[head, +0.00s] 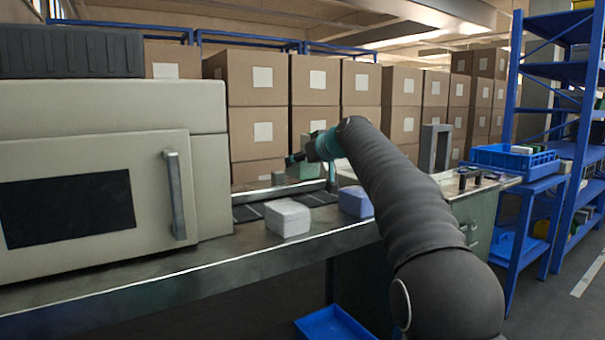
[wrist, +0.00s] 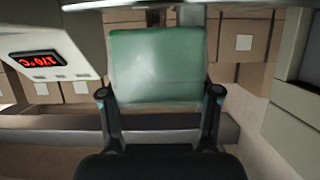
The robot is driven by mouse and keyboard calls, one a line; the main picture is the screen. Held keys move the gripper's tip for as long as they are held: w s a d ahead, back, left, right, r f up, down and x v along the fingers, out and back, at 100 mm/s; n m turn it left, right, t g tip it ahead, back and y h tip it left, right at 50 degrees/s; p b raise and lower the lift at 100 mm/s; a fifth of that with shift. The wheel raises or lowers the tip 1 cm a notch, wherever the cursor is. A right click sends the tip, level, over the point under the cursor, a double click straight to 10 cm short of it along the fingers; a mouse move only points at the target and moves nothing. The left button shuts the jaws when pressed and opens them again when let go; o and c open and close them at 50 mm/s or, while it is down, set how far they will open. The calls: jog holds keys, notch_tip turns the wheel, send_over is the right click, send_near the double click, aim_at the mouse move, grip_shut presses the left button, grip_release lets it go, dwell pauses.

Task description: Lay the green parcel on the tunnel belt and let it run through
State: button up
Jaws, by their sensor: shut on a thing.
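The green parcel (wrist: 157,65) fills the middle of the wrist view, between the two fingers of my gripper (wrist: 160,96). My gripper is shut on its sides. In the head view my gripper (head: 298,160) is over the dark belt (head: 249,213), to the right of the beige machine (head: 110,160). Only a little of the green parcel (head: 308,170) shows there, behind the gripper and arm. Whether its underside touches the belt cannot be told.
A white parcel (head: 287,218) and a blue-purple parcel (head: 355,201) lie on the counter's near side. A blue crate (head: 512,158) stands at the right. Stacked cartons (head: 257,80) line the back. A red-digit display (wrist: 40,61) shows in the wrist view.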

jog(key=shift+f, duration=1.15)
jog(key=shift+f+b, duration=0.1)
jog(key=shift+b, duration=0.2)
jog(key=shift+f, duration=0.1)
jog(key=o, duration=1.3)
jog(key=shift+o, duration=0.2)
jog(key=shift+s+d+r, duration=0.1)
jog(key=shift+s+r, duration=0.05)
jog(key=shift+r, duration=0.1)
jog(key=b+v, duration=0.1)
jog(key=v, duration=1)
jog(key=shift+s+d, duration=0.2)
jog(key=shift+s, duration=0.05)
jog(key=shift+s+r, duration=0.1)
